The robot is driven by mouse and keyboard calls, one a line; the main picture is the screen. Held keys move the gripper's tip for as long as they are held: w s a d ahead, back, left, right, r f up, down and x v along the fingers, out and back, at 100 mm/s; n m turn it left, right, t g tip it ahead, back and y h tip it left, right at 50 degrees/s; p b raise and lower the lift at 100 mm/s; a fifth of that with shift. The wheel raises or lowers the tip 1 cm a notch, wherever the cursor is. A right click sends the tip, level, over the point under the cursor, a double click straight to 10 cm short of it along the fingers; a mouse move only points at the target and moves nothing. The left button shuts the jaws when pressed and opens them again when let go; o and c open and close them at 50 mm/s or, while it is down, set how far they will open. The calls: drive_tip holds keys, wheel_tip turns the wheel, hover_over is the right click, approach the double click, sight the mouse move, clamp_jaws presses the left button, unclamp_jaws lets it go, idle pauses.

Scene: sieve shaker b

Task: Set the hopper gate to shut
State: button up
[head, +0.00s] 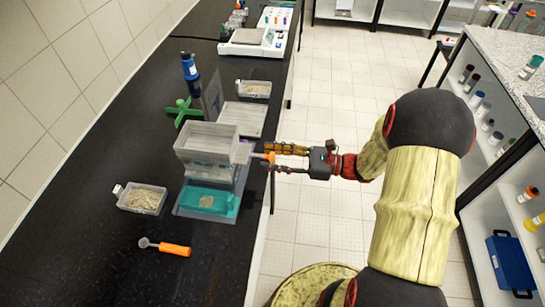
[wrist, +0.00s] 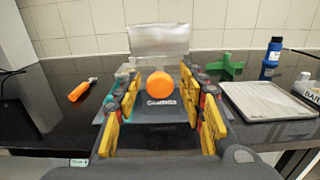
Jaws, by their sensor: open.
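The hopper (head: 207,143) is a clear, open-topped box on a grey machine body on the black bench. A round orange knob (head: 270,157) sticks out on its right side, toward my arm. I take the knob to be the gate's handle. In the wrist view the orange knob (wrist: 160,84) faces me, centred between the yellow fingers. My gripper (head: 272,158) is open, with one finger on each side of the knob and a gap on both sides in the wrist view (wrist: 158,95). The gate plate itself is hidden. A teal tray (head: 215,193) sits below the hopper.
A tub of grains (head: 143,199) and an orange-handled scoop (head: 172,248) lie near the machine. Behind it are a green cross-shaped knob (head: 183,111), a blue bottle (head: 189,66), a flat tray (head: 242,118) and another grain tub (head: 253,89). The floor beside the bench is clear.

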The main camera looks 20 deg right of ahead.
drive_tip(key=shift+c, duration=0.4)
clamp_jaws()
idle(0.4)
